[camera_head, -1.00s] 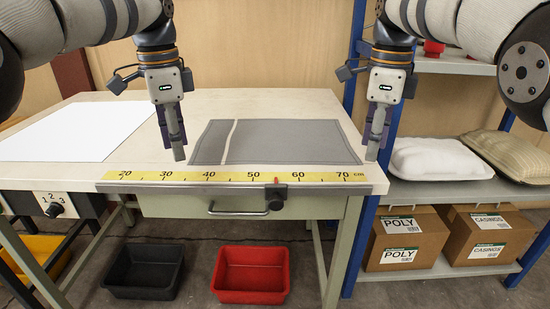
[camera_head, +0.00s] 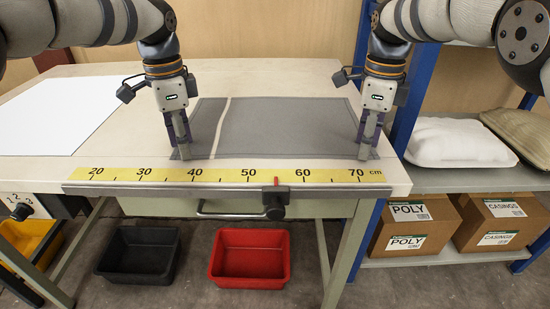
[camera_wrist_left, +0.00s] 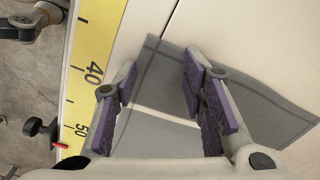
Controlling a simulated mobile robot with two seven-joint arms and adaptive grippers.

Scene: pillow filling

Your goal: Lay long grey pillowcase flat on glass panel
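The long grey pillowcase (camera_head: 285,125) lies flat on the worktable, with a pale stripe across it near its left end. A plain white panel (camera_head: 52,115), which looks like the glass panel, lies to its left, with bare tabletop between them. My left gripper (camera_head: 182,156) is at the pillowcase's near left corner. In the left wrist view its fingers (camera_wrist_left: 165,98) are apart, with the pillowcase (camera_wrist_left: 250,105) between and beyond them. My right gripper (camera_head: 368,156) is at the near right corner, its fingers looking slightly apart. Contact with the cloth is unclear at both corners.
A yellow ruler (camera_head: 225,174) with a clamp (camera_head: 276,197) runs along the table's front edge. Black (camera_head: 141,254) and red (camera_head: 250,259) bins stand below. Pillows (camera_head: 458,143) and boxes (camera_head: 413,224) fill the shelves at right.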

